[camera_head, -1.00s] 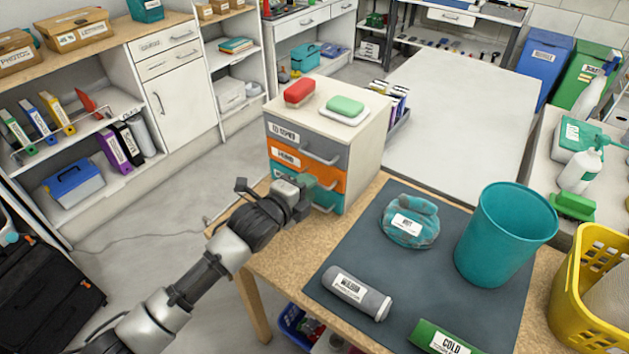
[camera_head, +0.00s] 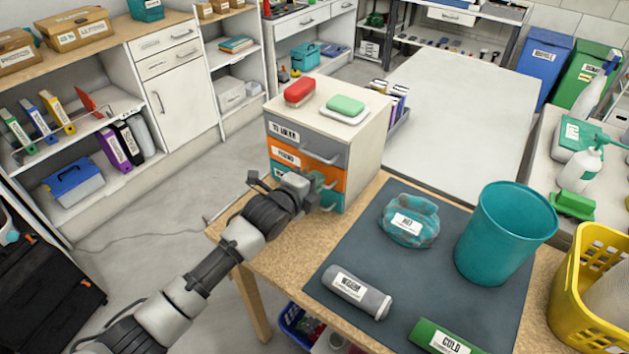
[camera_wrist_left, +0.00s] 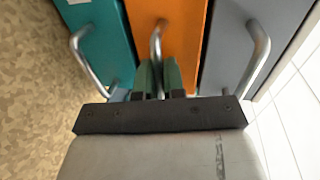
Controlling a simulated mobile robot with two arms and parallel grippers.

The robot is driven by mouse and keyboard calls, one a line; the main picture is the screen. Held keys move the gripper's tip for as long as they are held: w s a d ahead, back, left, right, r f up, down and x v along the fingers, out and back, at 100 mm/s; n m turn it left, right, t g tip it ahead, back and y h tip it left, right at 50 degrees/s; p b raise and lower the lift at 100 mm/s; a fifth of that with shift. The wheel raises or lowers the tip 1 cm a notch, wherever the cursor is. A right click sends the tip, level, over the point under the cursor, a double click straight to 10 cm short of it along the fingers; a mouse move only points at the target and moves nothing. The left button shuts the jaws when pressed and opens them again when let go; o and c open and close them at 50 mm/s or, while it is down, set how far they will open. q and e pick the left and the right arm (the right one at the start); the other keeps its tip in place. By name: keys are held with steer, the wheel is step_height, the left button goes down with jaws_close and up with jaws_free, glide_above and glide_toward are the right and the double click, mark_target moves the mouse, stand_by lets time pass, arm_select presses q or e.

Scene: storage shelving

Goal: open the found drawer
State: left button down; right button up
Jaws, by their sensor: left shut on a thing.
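A small white cabinet on the wooden table has three stacked drawers: a grey one (camera_head: 310,143) on top, an orange one (camera_head: 285,155) labelled "FOUND" in the middle, and a teal one (camera_head: 283,173) at the bottom. The orange front looks flush with the others. My left gripper (camera_head: 314,181) is at the orange drawer, hiding part of its front. In the left wrist view, the orange front (camera_wrist_left: 183,28) lies ahead, and the green-tipped fingers (camera_wrist_left: 158,75) are shut on its metal handle (camera_wrist_left: 157,38). My right gripper is not in view.
A red block (camera_head: 299,91) and a green block on a white dish (camera_head: 345,113) rest on the cabinet top. Right of it, a dark mat (camera_head: 400,277) holds a teal bin (camera_head: 505,235), a wrapped bundle (camera_head: 409,222) and a grey roll (camera_head: 356,292). Floor left of the table is clear.

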arm_select(q)
steer(key=f+p+v, duration=0.2)
steer(key=p+v, duration=0.5)
steer(key=v, duration=0.6)
steer(key=shift+s+a+f, duration=0.15)
steer(key=shift+s+f, duration=0.15)
steer(key=shift+f, duration=0.1)
steer(key=c, duration=1.3)
jaws_free()
steer(key=shift+b+v, duration=0.8)
steer(key=shift+v, duration=4.6)
